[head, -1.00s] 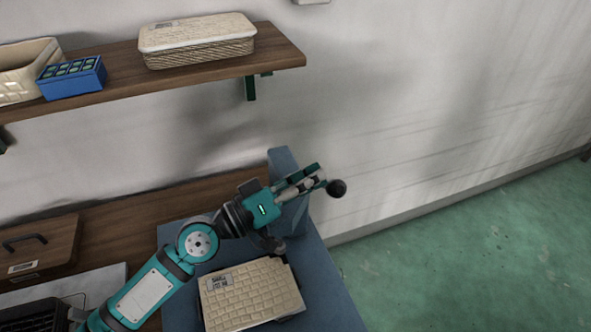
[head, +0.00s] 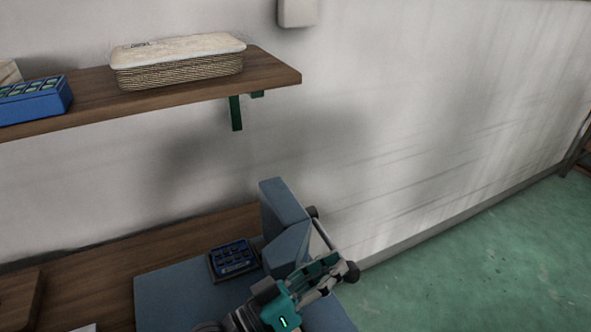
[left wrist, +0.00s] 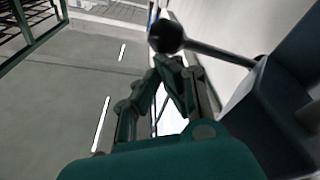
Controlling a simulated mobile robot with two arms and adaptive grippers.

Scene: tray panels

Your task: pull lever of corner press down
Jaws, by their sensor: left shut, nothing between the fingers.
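The corner press (head: 284,222) is a blue-grey upright block on a flat blue-grey base. Its lever (head: 322,234) runs from a dark pivot on the right side down to a black ball knob (head: 351,271). The lever slopes down, with the knob well below the pivot. My left gripper (head: 336,276) is shut and empty, right beside the knob. In the left wrist view, the knob (left wrist: 166,36) and rod (left wrist: 220,52) lie just beyond the closed fingertips (left wrist: 170,66); I cannot tell whether they touch. My right gripper is not in view.
A small dark blue keypad-like block (head: 233,258) sits on the base left of the press. A shelf (head: 205,96) above holds a lidded basket (head: 180,62) and a blue box (head: 35,99). Green floor (head: 500,250) is free on the right.

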